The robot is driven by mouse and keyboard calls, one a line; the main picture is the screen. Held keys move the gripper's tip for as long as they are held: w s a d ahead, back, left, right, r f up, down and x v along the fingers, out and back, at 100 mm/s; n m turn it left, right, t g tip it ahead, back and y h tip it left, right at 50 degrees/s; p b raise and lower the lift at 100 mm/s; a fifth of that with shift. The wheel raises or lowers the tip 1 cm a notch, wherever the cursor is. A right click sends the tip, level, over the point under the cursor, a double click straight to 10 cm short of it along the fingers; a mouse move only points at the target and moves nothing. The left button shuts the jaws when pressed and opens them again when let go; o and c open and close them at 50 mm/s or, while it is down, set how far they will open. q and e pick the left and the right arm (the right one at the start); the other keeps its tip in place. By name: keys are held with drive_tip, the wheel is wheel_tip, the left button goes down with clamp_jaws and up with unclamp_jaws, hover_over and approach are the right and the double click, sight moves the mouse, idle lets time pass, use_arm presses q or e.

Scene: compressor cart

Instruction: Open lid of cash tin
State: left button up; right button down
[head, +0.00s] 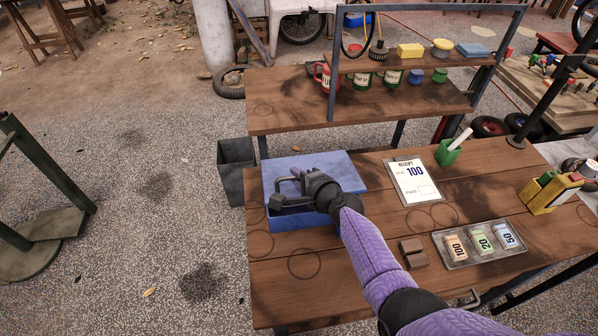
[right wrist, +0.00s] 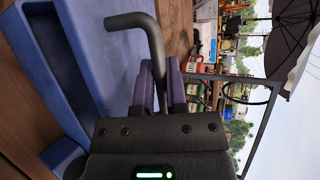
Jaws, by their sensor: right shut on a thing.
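The blue cash tin (head: 292,222) stands at the left end of the lower wooden table. The lid looks slightly raised, but how far is unclear. My left gripper is out of view.
A receipt board (head: 416,181) lies right of the tin. A brown block (head: 413,254) and a note tray (head: 480,243) are nearer the front. A shelf (head: 360,103) with mugs stands behind. A grey bin (head: 237,170) is left of the table.

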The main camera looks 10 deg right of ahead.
drive_tip(key=r+p, duration=0.1)
drive_tip(key=w+r+g+p, duration=0.1)
drive_tip(key=shift+w+r, duration=0.3)
drive_tip(key=shift+r, duration=0.1)
drive_tip(key=shift+w+r+m+g+p, duration=0.2)
drive_tip(key=shift+w+m+g+p, duration=0.1)
drive_tip(key=shift+g+p, duration=0.2)
drive_tip(key=shift+w+r+g, duration=0.15)
drive_tip(key=shift+w+g, duration=0.2)
drive_tip(key=shift+g, duration=0.15)
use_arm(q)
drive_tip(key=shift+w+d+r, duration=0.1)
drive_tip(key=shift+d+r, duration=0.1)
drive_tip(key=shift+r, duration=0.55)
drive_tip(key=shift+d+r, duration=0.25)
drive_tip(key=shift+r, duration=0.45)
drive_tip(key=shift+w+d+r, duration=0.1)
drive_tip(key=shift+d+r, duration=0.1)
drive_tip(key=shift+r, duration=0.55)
use_arm(e)
drive_tip(key=shift+w+r+m+g+h, duration=0.3)
drive_tip(key=shift+w+r+g, duration=0.1)
drive_tip(key=shift+w+g, duration=0.1)
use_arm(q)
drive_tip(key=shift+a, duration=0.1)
use_arm(e)
drive_tip(key=c, duration=0.7)
unclamp_jaws()
drive_tip(key=shift+o, duration=0.2)
